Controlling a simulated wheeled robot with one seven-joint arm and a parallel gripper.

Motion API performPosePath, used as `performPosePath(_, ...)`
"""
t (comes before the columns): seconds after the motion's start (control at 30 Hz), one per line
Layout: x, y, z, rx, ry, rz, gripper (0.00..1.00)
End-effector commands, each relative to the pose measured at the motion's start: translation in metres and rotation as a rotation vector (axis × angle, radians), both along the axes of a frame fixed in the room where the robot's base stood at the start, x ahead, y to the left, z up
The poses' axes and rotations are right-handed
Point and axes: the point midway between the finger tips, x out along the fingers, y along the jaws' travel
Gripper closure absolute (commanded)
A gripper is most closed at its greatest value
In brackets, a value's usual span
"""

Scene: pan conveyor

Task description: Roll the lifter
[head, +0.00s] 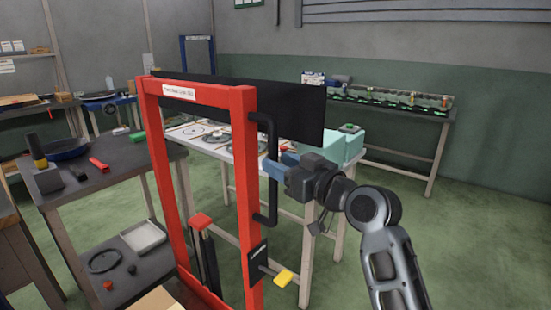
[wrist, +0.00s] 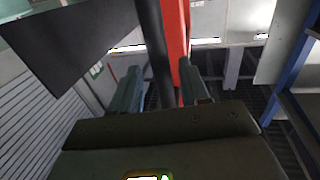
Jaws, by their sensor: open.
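The lifter is a red upright frame (head: 243,200) with a label on its top bar and a black panel (head: 290,108) across the top. A black vertical handle (head: 272,205) runs along its right post. My gripper (head: 271,166) is at the handle's middle from the right, with its blue-grey fingers pointing at it. In the wrist view the open fingers (wrist: 160,82) stand on either side of the black handle (wrist: 153,35), with the red post (wrist: 175,30) just beyond. I cannot tell whether a finger touches the handle.
A dark workbench (head: 130,160) with a pan (head: 66,147) stands left of the lifter. A white-topped table (head: 188,133) with teal bins (head: 335,148) stands behind it. A yellow pedal (head: 283,278) sits low at its right. Green floor (head: 470,240) is open to the right.

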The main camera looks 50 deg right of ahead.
Motion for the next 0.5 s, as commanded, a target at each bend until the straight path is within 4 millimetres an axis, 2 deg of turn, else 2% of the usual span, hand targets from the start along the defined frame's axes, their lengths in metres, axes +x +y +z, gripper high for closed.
performPosePath(0.2,0.023,-0.004,0.0,-0.001,0.0,0.0,0.55)
performPosePath(0.5,0.028,-0.004,0.0,0.0,0.0,0.0,0.55)
